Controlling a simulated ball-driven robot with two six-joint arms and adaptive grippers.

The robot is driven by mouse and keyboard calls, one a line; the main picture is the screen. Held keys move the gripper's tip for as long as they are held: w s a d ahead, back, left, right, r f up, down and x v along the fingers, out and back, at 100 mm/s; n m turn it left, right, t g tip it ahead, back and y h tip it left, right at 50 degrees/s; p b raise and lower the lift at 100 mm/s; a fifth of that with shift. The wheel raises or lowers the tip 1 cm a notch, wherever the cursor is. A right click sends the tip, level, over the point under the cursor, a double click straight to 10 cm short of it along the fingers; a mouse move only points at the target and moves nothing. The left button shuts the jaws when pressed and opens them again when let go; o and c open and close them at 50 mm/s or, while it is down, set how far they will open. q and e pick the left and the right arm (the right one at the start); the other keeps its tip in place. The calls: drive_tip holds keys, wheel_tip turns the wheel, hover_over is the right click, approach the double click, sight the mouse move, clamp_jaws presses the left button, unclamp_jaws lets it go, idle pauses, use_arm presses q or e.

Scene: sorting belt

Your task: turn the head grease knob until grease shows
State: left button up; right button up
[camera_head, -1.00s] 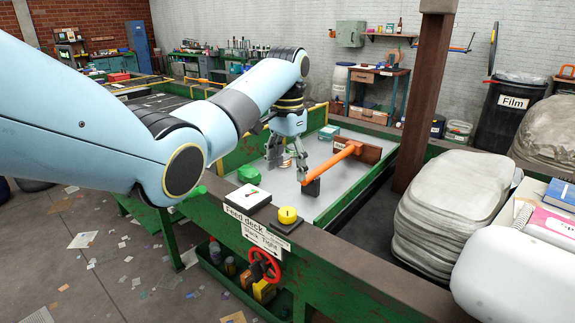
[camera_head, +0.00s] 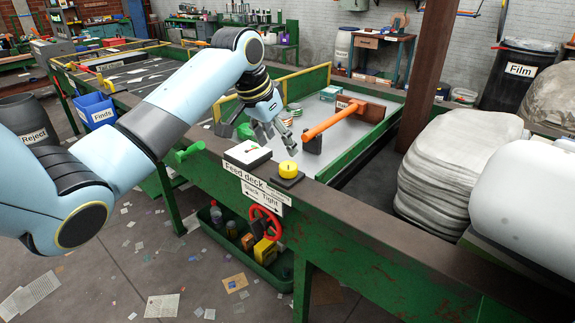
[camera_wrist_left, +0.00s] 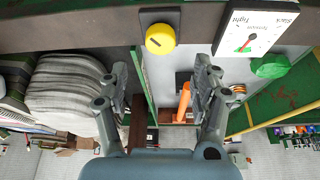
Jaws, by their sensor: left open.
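A round yellow knob (camera_head: 289,169) with a dark mark sits on a small dark base on the near rail of the green feed deck. It also shows at the top of the left wrist view (camera_wrist_left: 160,39). Which part is the head grease knob is not labelled legibly; no grease is visible. My left gripper (camera_head: 268,131) is open and empty, over the deck just beyond the rail, behind and left of the yellow knob. In the left wrist view its open fingers (camera_wrist_left: 158,88) point toward the rail, with the knob beyond them. My right gripper is out of view.
A white tension gauge panel (camera_head: 247,154) and a green fitting (camera_head: 190,152) are left of the knob. A red handwheel (camera_head: 264,222) hangs below the "Slack Tight" label. An orange bar (camera_head: 331,122) lies over the deck. Grey stacked sacks (camera_head: 440,185) stand right.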

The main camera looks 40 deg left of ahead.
sight(288, 165)
use_arm(q)
drive_tip(key=x, duration=0.8)
drive_tip(key=shift+f, duration=0.2)
drive_tip(key=shift+c, duration=0.5)
drive_tip(key=c, duration=1)
drive_tip(key=shift+c, duration=0.2)
